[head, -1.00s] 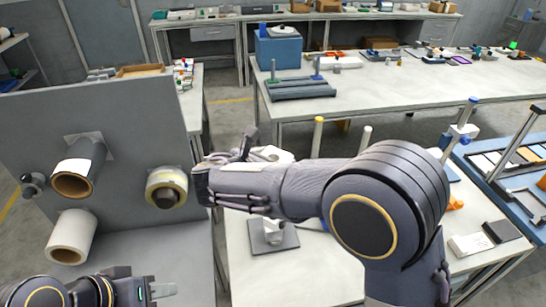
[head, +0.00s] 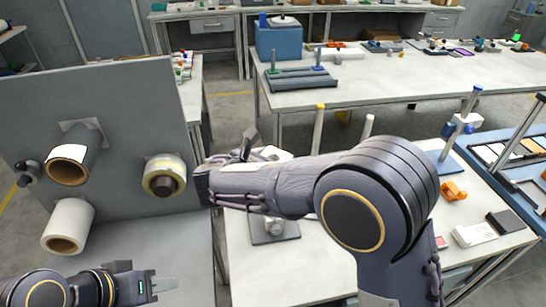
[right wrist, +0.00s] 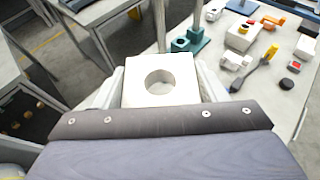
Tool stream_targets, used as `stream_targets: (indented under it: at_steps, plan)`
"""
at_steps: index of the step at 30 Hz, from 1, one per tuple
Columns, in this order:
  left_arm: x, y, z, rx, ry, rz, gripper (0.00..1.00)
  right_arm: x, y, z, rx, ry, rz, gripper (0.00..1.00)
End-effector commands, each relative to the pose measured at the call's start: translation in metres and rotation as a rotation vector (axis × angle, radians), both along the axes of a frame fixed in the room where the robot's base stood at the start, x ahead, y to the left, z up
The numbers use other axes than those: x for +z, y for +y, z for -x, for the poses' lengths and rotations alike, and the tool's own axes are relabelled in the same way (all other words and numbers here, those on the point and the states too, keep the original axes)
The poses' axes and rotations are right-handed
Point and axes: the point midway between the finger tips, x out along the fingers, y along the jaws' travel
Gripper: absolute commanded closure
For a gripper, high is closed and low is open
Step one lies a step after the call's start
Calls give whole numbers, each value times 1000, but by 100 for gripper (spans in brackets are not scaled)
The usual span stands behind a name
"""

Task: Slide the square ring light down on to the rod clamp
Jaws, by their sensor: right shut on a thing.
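The square ring light (right wrist: 137,94) is a white square block with a round hole. My right gripper (right wrist: 160,90) is shut on its two sides in the right wrist view. In the head view a white part of the light (head: 266,154) shows past the right gripper (head: 245,157), high over the near table. A blue and white clamp (head: 465,123) sits on an upright post at the right. A small pale fitting (head: 275,226) stands on a grey plate below my right forearm. I cannot tell which is the rod clamp. My left gripper (head: 160,286) is low at the left, apart from these things.
A grey panel (head: 110,130) at the left carries several rolls on pegs. A yellow-topped rod (head: 318,130) and a white rod (head: 367,126) stand behind my right arm. An orange part (head: 453,191) and small boxes lie on the near table's right side.

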Motion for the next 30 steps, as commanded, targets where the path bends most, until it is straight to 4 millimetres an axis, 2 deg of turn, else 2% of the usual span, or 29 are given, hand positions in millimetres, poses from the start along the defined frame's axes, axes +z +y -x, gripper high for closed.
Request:
stream_targets:
  at_steps: [10,30]
  plan:
    - [-2,0,0,0,0,0,64,-3,0,0,0,0,0,62]
    - [-24,0,0,0,0,0,64,-36,0,0,0,0,1,62]
